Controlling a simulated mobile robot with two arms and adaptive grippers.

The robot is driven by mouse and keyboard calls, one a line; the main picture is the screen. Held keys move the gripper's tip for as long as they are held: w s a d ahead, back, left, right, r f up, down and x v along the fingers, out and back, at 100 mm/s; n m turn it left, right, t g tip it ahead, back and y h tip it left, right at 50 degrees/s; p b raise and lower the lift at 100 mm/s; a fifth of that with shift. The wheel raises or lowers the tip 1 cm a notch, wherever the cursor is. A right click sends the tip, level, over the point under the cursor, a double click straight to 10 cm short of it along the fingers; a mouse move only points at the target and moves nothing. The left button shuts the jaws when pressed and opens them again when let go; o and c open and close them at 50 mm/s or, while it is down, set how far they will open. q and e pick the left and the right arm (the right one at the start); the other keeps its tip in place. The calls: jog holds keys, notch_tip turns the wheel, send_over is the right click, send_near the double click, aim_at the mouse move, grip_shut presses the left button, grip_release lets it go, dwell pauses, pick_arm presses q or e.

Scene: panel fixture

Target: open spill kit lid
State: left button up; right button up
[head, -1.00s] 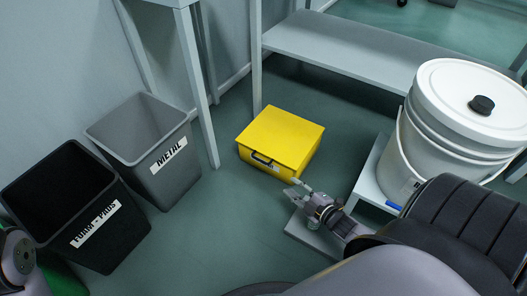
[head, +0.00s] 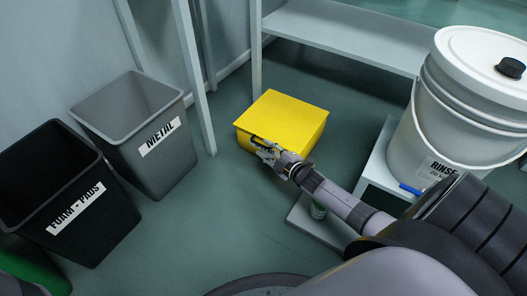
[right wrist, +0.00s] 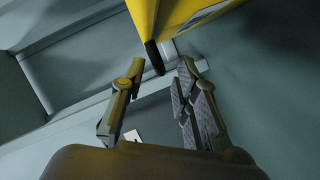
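The yellow spill kit (head: 287,116) sits on the floor with its lid down. Its front faces my right gripper (head: 262,149), which has reached the kit's front edge. In the right wrist view the yellow kit (right wrist: 190,14) fills the top, and its black handle (right wrist: 153,56) sticks out towards the gap between the fingertips. My right gripper (right wrist: 162,66) is open there, a finger on each side of the handle's end. I cannot tell whether either finger touches it. In the head view the gripper hides most of the handle. My left gripper is out of view.
A grey METAL bin (head: 150,150) and a black FOAM - PADS bin (head: 75,215) stand at left. A white RINSE bucket (head: 425,130) stands on a low platform (head: 378,170) at right. A grey shelf (head: 345,38) is behind the kit. Floor left of the kit is clear.

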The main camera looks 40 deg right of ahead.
jog(key=shift+b+x, duration=0.5)
jog(key=shift+x, duration=0.85)
jog(key=shift+c, duration=0.3)
grip_shut()
